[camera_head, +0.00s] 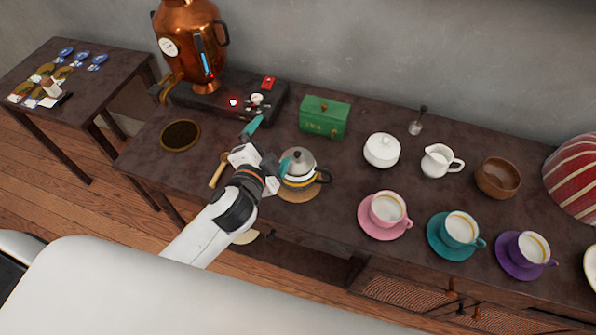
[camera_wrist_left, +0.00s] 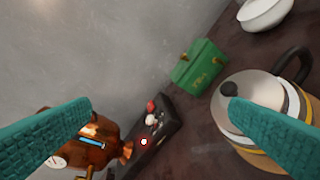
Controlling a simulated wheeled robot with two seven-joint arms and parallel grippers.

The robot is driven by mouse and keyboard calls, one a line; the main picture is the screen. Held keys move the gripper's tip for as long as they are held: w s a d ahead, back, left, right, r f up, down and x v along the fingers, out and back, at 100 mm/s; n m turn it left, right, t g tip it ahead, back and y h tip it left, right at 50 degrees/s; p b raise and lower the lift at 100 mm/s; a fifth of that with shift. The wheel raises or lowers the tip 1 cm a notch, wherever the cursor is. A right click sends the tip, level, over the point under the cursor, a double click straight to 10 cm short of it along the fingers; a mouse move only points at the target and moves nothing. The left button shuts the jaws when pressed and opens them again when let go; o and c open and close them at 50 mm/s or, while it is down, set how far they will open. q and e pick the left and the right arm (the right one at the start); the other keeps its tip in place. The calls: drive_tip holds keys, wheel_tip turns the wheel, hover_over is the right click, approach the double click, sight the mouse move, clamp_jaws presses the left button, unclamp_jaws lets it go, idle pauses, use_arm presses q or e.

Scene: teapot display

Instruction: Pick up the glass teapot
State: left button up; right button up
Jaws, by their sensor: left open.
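The glass teapot (camera_head: 298,168) has a silver lid with a dark knob and a dark handle on its right. In the left wrist view, the teapot (camera_wrist_left: 262,92) is at the right, partly hidden behind one finger. I cannot tell whether that finger touches it. My right gripper is not in view.
A green box (camera_head: 324,117) stands behind the teapot. A white sugar bowl (camera_head: 381,151) and a pink cup (camera_head: 387,209) are to the right. A woven round mat (camera_head: 180,135) lies bare at the left.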

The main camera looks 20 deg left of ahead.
use_arm(q)
drive_tip(key=d+r+m+t+h, duration=0.1)
drive_tip(key=d+r+m+h, duration=1.2)
drive_tip(key=m, duration=0.7)
drive_tip(key=m+g+y, duration=0.9)
drive_tip(key=m+g, duration=0.3)
drive_tip(key=m, duration=1.1)
approach(289, 165)
wheel_tip(289, 165, down, 2)
drive_tip(key=x, duration=0.4)
drive_tip(key=p+x, duration=0.1)
drive_tip(key=x, duration=0.1)
drive_tip(key=shift+w+d+r, duration=0.1)
drive_tip(key=shift+w+d, duration=0.15)
drive_tip(key=shift+w, duration=0.1)
drive_tip(key=shift+w+d+f+p, duration=0.15)
drive_tip(key=shift+w+f+p, duration=0.05)
drive_tip(key=shift+f+p, duration=0.2)
drive_tip(key=shift+p+x, duration=0.4)
drive_tip(key=shift+x, duration=1.8)
